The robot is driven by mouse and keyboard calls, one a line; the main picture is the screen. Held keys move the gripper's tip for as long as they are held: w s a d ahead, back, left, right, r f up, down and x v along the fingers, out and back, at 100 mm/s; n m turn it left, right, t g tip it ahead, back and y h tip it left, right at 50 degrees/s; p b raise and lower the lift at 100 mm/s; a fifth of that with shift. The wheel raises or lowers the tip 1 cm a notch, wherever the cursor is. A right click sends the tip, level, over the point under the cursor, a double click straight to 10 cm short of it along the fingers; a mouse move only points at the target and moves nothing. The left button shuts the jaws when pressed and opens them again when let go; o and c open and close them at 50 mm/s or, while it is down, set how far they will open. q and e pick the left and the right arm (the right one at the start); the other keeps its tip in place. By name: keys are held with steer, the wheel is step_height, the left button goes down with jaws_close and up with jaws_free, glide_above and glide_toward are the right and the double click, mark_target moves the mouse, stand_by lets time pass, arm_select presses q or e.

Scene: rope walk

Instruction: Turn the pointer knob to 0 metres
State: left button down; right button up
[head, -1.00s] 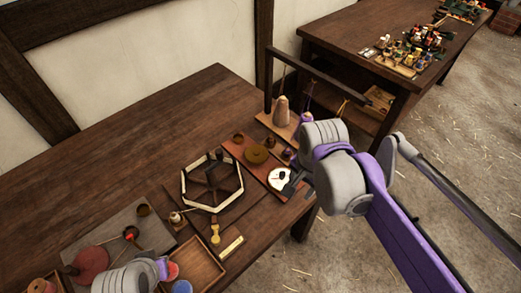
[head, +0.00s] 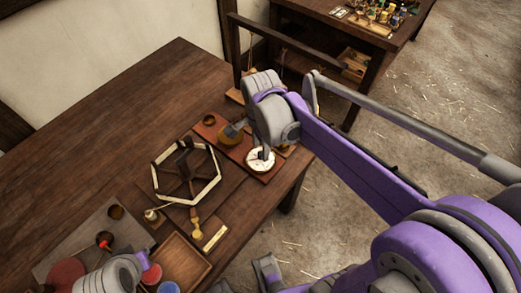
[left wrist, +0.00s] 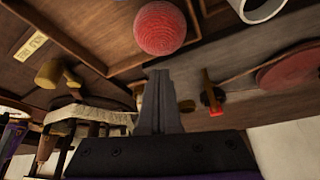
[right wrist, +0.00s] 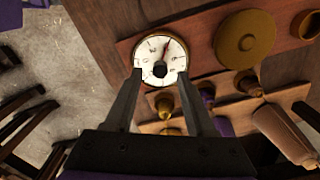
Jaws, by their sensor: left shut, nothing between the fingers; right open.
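The round white dial (head: 260,160) sits on a reddish-brown board at the table's right edge. In the right wrist view the dial (right wrist: 148,52) carries dark marks too small to read surely. A dark knob (right wrist: 160,70) is at its middle, and a red pointer (right wrist: 167,49) points up and slightly right in that picture. My right gripper (head: 234,129) is open and empty above the board; in its wrist view its fingers (right wrist: 160,76) straddle the dial's lower part, apart from the knob. My left gripper (left wrist: 158,74) is shut and empty, above the trays at the table's near left.
A brass disc (right wrist: 245,38) and small brass posts stand beside the dial. A hexagonal wooden reel (head: 188,173) stands left of it. A wooden tray (head: 195,255) and a red ball (left wrist: 160,27) are near my left gripper. The table's back left is bare.

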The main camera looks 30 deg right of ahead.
steer(key=shift+f, duration=1)
steer(key=shift+c, duration=0.2)
jaws_close()
